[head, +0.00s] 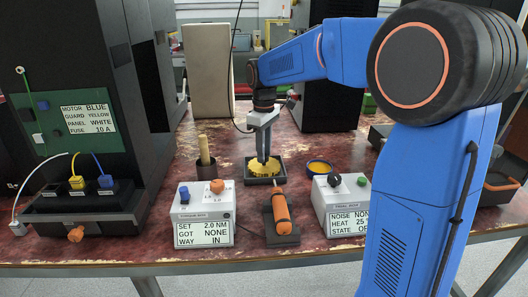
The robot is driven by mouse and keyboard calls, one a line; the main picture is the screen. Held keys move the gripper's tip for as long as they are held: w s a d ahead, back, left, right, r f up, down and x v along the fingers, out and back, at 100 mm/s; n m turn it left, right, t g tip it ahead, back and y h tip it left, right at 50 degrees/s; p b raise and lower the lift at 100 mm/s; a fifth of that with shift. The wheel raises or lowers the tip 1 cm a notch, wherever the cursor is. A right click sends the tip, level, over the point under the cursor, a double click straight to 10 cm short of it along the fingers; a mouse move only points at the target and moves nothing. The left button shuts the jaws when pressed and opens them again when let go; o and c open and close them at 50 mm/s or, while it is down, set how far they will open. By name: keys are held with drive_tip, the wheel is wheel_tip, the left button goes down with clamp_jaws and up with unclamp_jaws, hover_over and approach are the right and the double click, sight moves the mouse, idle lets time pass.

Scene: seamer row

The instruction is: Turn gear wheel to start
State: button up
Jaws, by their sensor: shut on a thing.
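A yellow gear wheel (257,167) sits in a shallow dark square tray (265,180) in the middle of the red-brown worktop, in the head view. My gripper (263,158) points straight down over it, its fingertips at the gear wheel. The gripper is shut on the gear wheel. The fingers hide part of the wheel. Any mark or start position on the wheel is too small to tell.
A wooden-handled tool (204,150) stands left. Dark cabinets flank the worktop.

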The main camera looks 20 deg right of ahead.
drive_tip(key=o, duration=1)
wheel_tip(320, 180, up, 18)
drive_tip(key=shift+f, duration=0.25)
